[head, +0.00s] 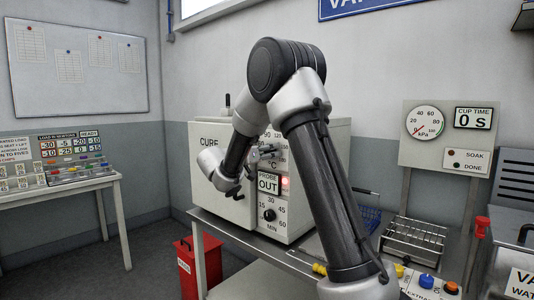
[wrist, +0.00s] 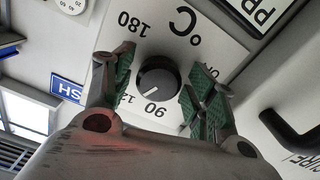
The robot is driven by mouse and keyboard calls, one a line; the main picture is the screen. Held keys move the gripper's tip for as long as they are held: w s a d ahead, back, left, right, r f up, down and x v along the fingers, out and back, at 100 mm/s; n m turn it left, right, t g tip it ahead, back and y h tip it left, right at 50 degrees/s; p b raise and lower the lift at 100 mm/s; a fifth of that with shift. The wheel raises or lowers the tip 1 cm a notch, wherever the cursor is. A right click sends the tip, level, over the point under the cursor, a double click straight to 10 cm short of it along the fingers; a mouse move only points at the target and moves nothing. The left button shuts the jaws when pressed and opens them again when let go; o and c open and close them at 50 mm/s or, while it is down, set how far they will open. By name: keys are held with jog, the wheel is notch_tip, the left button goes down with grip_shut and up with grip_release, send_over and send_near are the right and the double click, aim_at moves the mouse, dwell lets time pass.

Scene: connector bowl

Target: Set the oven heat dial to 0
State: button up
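The oven heat dial (wrist: 158,80) is a round black knob with a white pointer line on the oven's pale front panel, below a °C mark, seen upside down in the wrist view. Its pointer aims between the 90 and a partly covered number starting with 12. A 180 shows at the upper left; I cannot make out a 0. My gripper (wrist: 161,86) is open, with its green-padded fingers on either side of the dial and gaps showing to both.
The CURE door (head: 210,143) is left of the panel. A wire rack (head: 415,238) and gauge board (head: 446,140) stand at right.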

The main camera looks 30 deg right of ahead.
jog(key=c, duration=0.7)
jog(key=shift+o, duration=0.2)
jog(key=shift+n, duration=0.3)
jog(key=shift+r+n, duration=0.15)
jog(key=shift+n, duration=7.15)
jog(key=shift+r+n, duration=0.15)
jog(key=shift+n, duration=7.15)
